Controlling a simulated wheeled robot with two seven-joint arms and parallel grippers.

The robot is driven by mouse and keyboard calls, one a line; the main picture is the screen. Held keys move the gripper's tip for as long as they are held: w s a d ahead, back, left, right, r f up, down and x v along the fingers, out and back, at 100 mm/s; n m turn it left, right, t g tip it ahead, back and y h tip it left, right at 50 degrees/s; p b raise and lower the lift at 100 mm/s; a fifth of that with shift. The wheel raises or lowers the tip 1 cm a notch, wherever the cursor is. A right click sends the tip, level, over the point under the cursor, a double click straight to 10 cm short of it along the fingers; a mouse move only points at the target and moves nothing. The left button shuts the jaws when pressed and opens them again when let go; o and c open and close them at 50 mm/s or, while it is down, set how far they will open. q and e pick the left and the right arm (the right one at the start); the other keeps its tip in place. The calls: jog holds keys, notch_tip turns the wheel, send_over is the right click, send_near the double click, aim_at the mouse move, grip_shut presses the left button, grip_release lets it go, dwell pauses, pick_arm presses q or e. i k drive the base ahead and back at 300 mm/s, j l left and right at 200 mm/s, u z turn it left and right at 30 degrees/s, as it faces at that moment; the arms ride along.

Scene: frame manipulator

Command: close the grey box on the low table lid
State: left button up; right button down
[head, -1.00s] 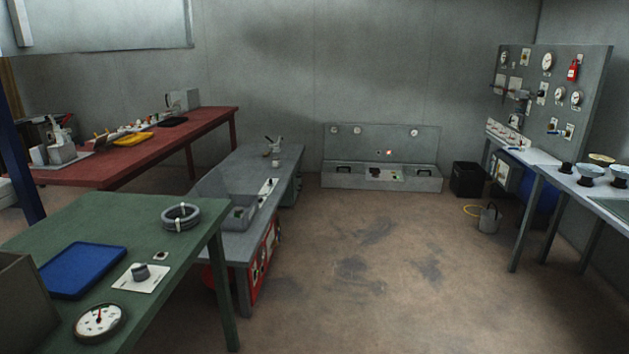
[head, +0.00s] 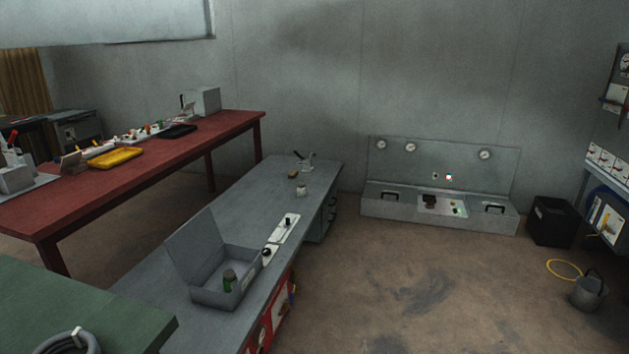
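The grey box (head: 216,296) stands on the low grey table (head: 250,212) in the head view, left of the middle. Its lid (head: 193,248) is raised and leans back to the left, so the box is open. A small green cylinder (head: 229,281) stands inside it. Neither of my grippers shows in the head view.
A grey console (head: 440,208), a black bin (head: 551,221) and a bucket (head: 589,289) stand farther right. The floor right of the low table is clear.

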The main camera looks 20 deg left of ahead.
aim_at(194, 242)
jog(key=i+u, duration=0.1)
jog(key=i, duration=0.65)
jog(key=i+l+u, duration=0.1)
jog(key=i, duration=0.65)
jog(key=i+l+u, duration=0.15)
jog(key=i, duration=0.65)
jog(key=i+u, duration=0.1)
jog(key=u, duration=0.3)
jog(key=i+u, duration=0.1)
jog(key=u, duration=0.3)
jog(key=i+l+u, duration=0.1)
jog(key=u, duration=0.7)
jog(key=i+l+u, duration=0.1)
jog(key=u, duration=0.3)
jog(key=l, duration=0.1)
